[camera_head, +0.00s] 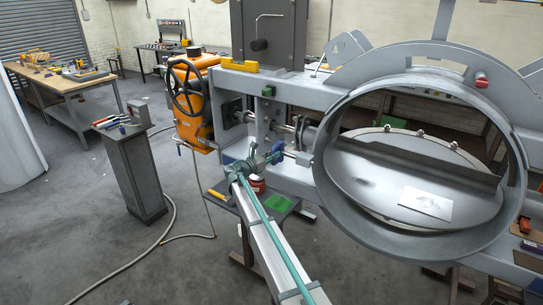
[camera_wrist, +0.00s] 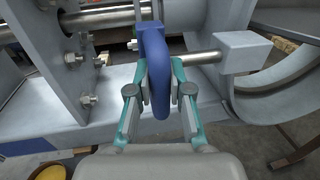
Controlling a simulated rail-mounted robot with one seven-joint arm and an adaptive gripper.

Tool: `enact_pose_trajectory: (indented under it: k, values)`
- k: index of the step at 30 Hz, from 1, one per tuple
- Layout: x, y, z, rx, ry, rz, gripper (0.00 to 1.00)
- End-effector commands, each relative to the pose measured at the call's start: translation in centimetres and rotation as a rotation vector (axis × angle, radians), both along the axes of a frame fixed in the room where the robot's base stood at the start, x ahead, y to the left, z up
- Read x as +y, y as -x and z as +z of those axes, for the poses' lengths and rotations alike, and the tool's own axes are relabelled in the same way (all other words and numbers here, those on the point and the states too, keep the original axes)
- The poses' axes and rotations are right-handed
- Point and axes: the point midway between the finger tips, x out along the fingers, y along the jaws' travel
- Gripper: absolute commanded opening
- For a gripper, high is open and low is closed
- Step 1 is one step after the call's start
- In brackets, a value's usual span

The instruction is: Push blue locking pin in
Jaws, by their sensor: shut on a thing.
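The blue locking pin (camera_wrist: 154,62) has a thick blue loop-shaped handle, seen in the middle of the wrist view. My gripper (camera_wrist: 160,88) is shut on this handle, with one teal-and-grey finger on each side. A bare metal rod (camera_wrist: 198,57) runs from behind the handle to a grey block (camera_wrist: 245,51) at the right. In the head view my gripper (camera_head: 256,166) is at the frame's left end, beside the ring, and the blue handle (camera_head: 278,148) shows in small part there. Whether the pin is seated cannot be told.
A grey bracket plate with bolts (camera_wrist: 88,73) stands close to the left of my fingers. The large damper ring (camera_head: 332,184) is to the right. The orange actuator with a handwheel (camera_head: 190,95) is up and left. A red can (camera_head: 256,184) stands below my gripper.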

Motion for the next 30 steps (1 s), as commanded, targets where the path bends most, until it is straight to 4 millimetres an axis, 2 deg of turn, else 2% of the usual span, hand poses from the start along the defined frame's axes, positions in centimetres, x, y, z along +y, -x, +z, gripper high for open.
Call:
enact_pose_trajectory:
  k: [6, 10, 20, 21, 25, 30]
  values:
    - [-4.3, 3.5, -0.2, 0.000, 0.000, -0.005, 0.00]
    - [-6.3, 4.8, -0.2, 0.000, 0.000, -0.005, 0.00]
    - [-6.8, 5.0, -0.1, 0.001, 0.000, -0.008, 0.00]
    - [-6.8, 5.0, -0.1, 0.001, 0.000, -0.009, 0.22]
    - [-6.8, 5.0, -0.1, 0.001, 0.000, -0.008, 0.44]
    - [-6.7, 4.9, -0.1, 0.001, 0.000, -0.005, 0.46]
